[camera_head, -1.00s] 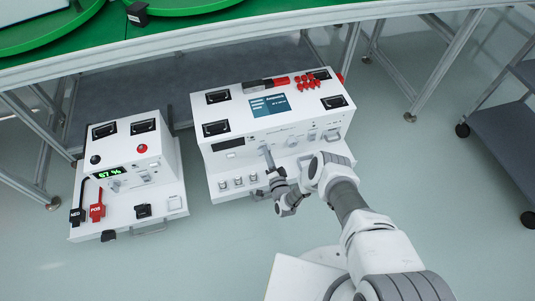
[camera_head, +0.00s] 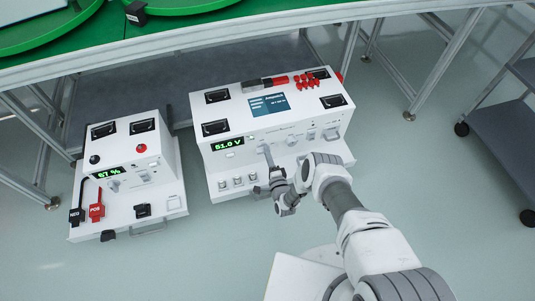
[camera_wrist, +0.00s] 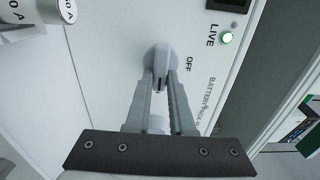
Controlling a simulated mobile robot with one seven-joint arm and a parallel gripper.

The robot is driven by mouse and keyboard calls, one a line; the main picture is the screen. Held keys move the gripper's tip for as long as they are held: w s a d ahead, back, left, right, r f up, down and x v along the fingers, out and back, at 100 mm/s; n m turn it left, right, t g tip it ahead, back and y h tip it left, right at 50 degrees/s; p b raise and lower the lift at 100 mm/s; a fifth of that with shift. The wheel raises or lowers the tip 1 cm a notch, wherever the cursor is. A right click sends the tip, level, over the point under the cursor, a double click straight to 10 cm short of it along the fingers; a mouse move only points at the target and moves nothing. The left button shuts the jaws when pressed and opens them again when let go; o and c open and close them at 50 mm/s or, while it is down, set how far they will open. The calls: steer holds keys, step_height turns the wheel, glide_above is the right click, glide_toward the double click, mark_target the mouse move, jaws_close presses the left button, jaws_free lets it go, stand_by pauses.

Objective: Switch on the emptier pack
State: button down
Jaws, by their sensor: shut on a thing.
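The larger white pack (camera_head: 235,155) stands at the centre, its front display (camera_head: 222,142) lit green with 51.0 V. In the wrist view a grey rotary switch (camera_wrist: 158,62) on its front panel sits between my fingers. My gripper (camera_wrist: 157,95) is shut on this switch; it also shows at the pack's front in the head view (camera_head: 268,160). The smaller white pack (camera_head: 152,190) at left has a lit green display (camera_head: 109,172) reading 67 %.
Black NEG (camera_head: 77,214) and red POS (camera_head: 97,211) connectors lie on the smaller pack's base. A metal-framed table (camera_head: 240,30) with green turntables stands behind. A grey shelf cart (camera_head: 500,125) is at the right. Open floor lies in front.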

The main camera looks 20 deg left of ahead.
steer(key=c, duration=0.8)
jaws_free()
